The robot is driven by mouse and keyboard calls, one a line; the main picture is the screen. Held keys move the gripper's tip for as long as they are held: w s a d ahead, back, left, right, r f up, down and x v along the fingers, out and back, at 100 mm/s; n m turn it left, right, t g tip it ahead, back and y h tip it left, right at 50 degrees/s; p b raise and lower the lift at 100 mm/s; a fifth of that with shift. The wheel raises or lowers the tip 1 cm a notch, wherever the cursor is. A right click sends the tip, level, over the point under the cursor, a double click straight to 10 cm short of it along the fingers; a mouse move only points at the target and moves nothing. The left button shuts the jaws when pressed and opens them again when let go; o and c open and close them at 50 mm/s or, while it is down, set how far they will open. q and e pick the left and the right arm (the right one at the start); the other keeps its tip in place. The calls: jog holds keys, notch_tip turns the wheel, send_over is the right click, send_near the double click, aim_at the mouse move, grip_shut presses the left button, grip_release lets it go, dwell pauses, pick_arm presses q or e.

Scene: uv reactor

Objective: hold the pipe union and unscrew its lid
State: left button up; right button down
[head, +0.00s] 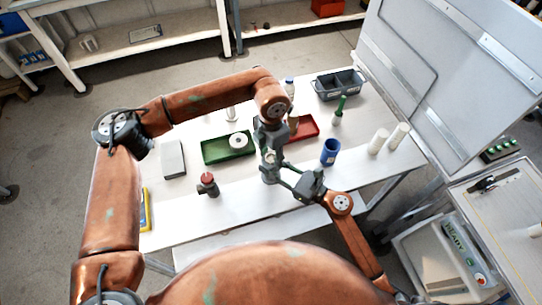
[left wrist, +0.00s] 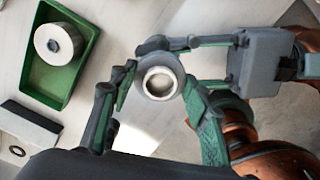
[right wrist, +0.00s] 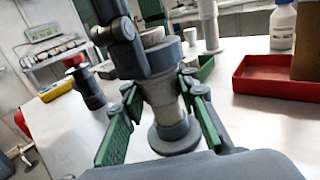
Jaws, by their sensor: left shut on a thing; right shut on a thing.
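The pipe union (right wrist: 168,105) is a grey, stepped cylinder with a wide round base, standing upright on the white table. It is small and partly hidden in the head view (head: 269,177). Its lid shows from above as a ring with a pale centre in the left wrist view (left wrist: 159,80). My left gripper (head: 270,156) comes down from above and is shut on the lid; its fingers flank the ring in the left wrist view (left wrist: 160,90). My right gripper (head: 283,174) comes from the right, lower down, shut on the body; its green pads flank it in the right wrist view (right wrist: 165,115).
A red-topped button device (head: 207,184) stands left of the union. A green tray (head: 215,157) with a white roll, a red tray (head: 308,135) and a blue cup (head: 330,152) are close by. White cylinders (head: 398,136) stand at the right. The front strip of table is mostly clear.

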aim_at(271, 157)
pick_arm(q)
jog(key=n, duration=0.8)
jog(key=shift+r, duration=0.15)
jog(key=shift+r, duration=1)
jog(key=shift+r, duration=0.1)
jog(key=shift+r, duration=1.9)
pick_arm(e)
jog(key=c, duration=1.4)
grip_release()
jog(key=shift+c, duration=0.2)
